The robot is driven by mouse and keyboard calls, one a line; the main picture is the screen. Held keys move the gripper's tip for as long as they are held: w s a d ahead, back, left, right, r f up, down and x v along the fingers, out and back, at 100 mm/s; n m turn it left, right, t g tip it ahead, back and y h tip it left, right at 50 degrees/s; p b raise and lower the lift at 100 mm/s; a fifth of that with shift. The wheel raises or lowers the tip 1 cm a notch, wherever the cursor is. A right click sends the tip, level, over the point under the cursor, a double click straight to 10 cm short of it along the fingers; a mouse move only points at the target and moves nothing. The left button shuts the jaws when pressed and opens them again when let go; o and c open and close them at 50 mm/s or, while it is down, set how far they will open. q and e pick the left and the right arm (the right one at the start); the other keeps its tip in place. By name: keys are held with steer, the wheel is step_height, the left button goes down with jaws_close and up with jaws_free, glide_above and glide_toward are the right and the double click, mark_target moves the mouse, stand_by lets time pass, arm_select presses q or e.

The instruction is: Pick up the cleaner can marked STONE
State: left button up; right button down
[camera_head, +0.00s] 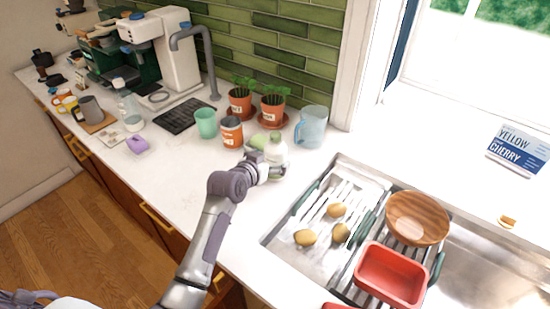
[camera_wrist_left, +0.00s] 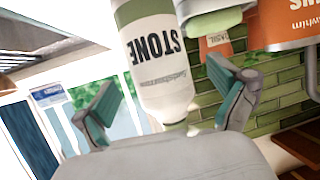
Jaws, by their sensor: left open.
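The white cleaner can marked STONE (camera_head: 277,149) stands upright on the white counter, left of the sink. In the left wrist view the can (camera_wrist_left: 160,75) shows its green band and dark STONE lettering. My left gripper (camera_head: 270,170) is at the can in the head view. In the wrist view my left gripper (camera_wrist_left: 165,92) is open, with its two fingers on either side of the can. Gaps show between the fingers and the can. The gripper hides part of the can's lower side in the head view. My right gripper is not in view.
An orange canister (camera_head: 231,132), a green cup (camera_head: 206,123), a blue jug (camera_head: 311,127) and two potted plants (camera_head: 241,103) stand close behind or beside the can. The sink's drainer (camera_head: 279,238) lies right. The counter (camera_head: 172,176) left of the arm is clear.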

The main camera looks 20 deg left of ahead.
arm_select(q)
steer(key=x, duration=0.2)
steer(key=shift+w+f, duration=0.1)
steer(key=shift+w, duration=0.2)
steer(key=shift+w+d+f, duration=0.1)
steer(key=shift+w+f, duration=0.05)
steer(key=shift+w, duration=0.2)
steer(key=shift+c, duration=1.1)
steer(key=c, duration=1.1)
steer(key=shift+c, duration=1)
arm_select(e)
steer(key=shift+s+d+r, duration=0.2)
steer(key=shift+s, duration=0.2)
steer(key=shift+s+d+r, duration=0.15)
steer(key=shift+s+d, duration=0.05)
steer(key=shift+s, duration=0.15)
